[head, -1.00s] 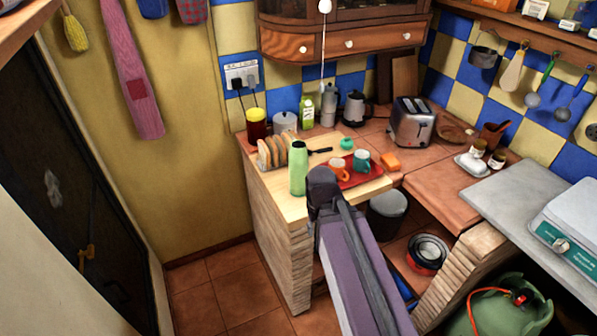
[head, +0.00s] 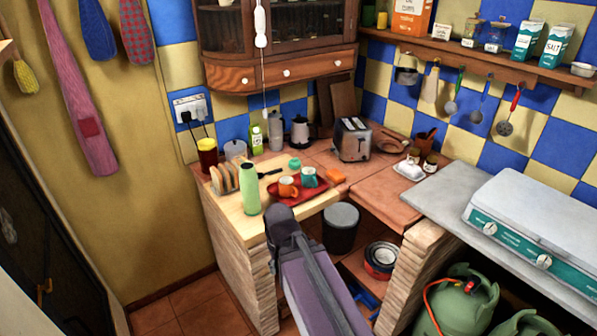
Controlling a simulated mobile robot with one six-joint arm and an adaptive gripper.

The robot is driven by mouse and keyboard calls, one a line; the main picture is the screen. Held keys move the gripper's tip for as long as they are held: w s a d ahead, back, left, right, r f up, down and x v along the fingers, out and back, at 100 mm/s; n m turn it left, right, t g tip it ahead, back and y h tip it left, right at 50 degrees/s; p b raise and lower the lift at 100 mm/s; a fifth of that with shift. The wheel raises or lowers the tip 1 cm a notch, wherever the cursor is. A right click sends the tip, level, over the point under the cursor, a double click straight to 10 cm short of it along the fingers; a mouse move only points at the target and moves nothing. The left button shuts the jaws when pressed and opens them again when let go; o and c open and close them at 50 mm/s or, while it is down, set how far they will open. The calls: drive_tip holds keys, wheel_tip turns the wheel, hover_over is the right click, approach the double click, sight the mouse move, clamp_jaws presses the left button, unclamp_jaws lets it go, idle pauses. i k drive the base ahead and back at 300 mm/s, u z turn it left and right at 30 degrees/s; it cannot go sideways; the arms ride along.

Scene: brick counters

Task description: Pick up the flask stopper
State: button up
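A small round teal-green piece (head: 295,163), which looks like the flask stopper, sits at the back of the counter, behind the cups. The light green flask (head: 249,190) stands upright near the counter's front left; I cannot make out its mouth clearly. My arm, purple and dark grey, reaches up from the bottom of the head view to the counter's front edge. Its dark upper end shows in front of the red tray. No gripper fingers show, so I cannot see whether they hold anything.
A red tray (head: 274,197) holds an orange cup (head: 288,187) and a teal cup (head: 308,177). A toast rack (head: 225,179) stands left of the flask. A dark-handled utensil (head: 268,173), an orange block (head: 336,175) and a toaster (head: 352,140) are nearby. A cabinet (head: 275,45) hangs above.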

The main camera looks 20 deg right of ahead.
sight(294, 163)
drive_tip(key=k, duration=1)
drive_tip(key=u, duration=0.3)
drive_tip(key=i, duration=1.2)
drive_tip(key=z, duration=0.4)
drive_tip(key=i, duration=1)
drive_tip(key=z, duration=0.55)
